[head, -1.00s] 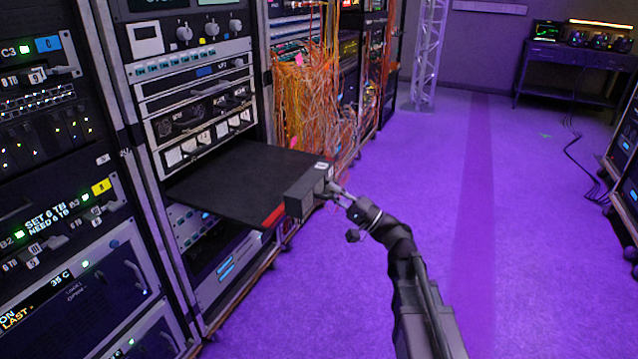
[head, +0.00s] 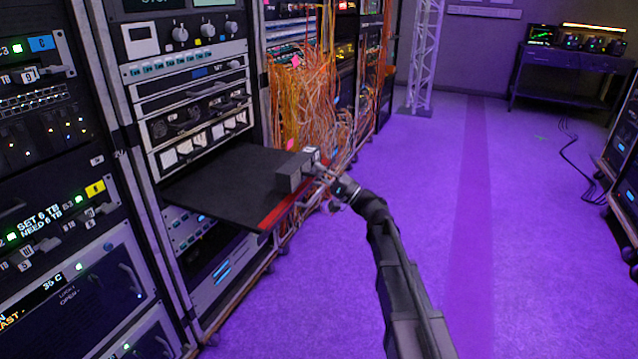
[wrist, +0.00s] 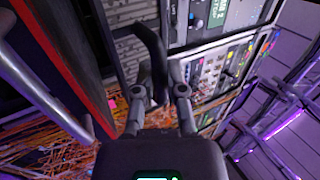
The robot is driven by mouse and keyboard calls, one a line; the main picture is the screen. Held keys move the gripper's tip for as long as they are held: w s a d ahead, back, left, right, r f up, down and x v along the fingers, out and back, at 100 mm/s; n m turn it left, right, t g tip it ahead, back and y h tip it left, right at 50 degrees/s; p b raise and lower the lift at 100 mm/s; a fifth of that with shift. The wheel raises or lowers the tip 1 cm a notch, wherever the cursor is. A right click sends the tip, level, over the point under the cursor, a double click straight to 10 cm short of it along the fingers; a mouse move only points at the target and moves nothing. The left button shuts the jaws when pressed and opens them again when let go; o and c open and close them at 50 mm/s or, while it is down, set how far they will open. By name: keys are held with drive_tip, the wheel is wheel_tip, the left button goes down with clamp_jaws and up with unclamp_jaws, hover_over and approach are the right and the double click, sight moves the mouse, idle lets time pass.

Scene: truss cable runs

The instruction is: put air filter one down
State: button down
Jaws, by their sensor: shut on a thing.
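Air filter one looks like a dark grey box (head: 292,173) in the head view, over the right front part of a black pulled-out shelf (head: 225,185) with a red front edge. I cannot tell whether the box touches the shelf. My gripper (head: 320,170) is at its right side, shut on it. In the wrist view my gripper's fingers (wrist: 160,97) close around a dark curved handle (wrist: 152,50), with the filter's grey ribbed face (wrist: 128,45) behind it. The fingers partly hide the handle. The box's underside is hidden.
The shelf sticks out of an equipment rack (head: 190,90). Orange cables (head: 305,100) hang just behind and right of the shelf. Another rack (head: 50,200) stands at the near left. A truss (head: 424,55) stands at the back.

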drive_tip(key=shift+f, duration=0.1)
drive_tip(key=shift+f+b, duration=1.65)
drive_tip(key=shift+b, duration=0.1)
drive_tip(key=shift+f, duration=0.1)
drive_tip(key=c, duration=0.7)
unclamp_jaws()
drive_tip(key=shift+b+v, duration=2.65)
drive_tip(key=shift+v, duration=3.35)
